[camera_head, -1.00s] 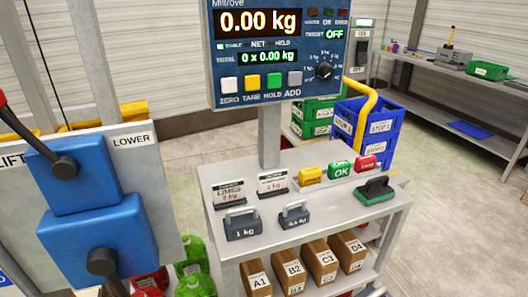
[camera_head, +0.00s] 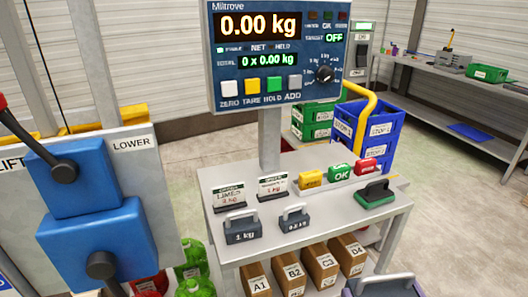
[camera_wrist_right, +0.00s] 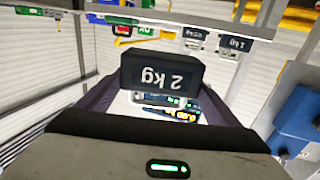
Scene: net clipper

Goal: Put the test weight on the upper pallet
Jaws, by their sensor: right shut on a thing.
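The test weight is a dark block marked 2 kg (camera_wrist_right: 160,75), upside down in the right wrist view. My right gripper (camera_wrist_right: 160,98) is shut on it, with a dark purple finger at each side. In the head view, part of my right gripper (camera_head: 385,286) shows at the bottom right edge, in front of the bench, with a grey handle at its top. My left gripper is not in view. I cannot make out the upper pallet in either view.
A bench (camera_head: 300,236) holds two smaller weights, cards, coloured buttons and a green-based block. Numbered boxes sit on its lower shelf. A scale display (camera_head: 270,55) stands above it. A lift panel (camera_head: 130,165) with blue lever housings stands at the left.

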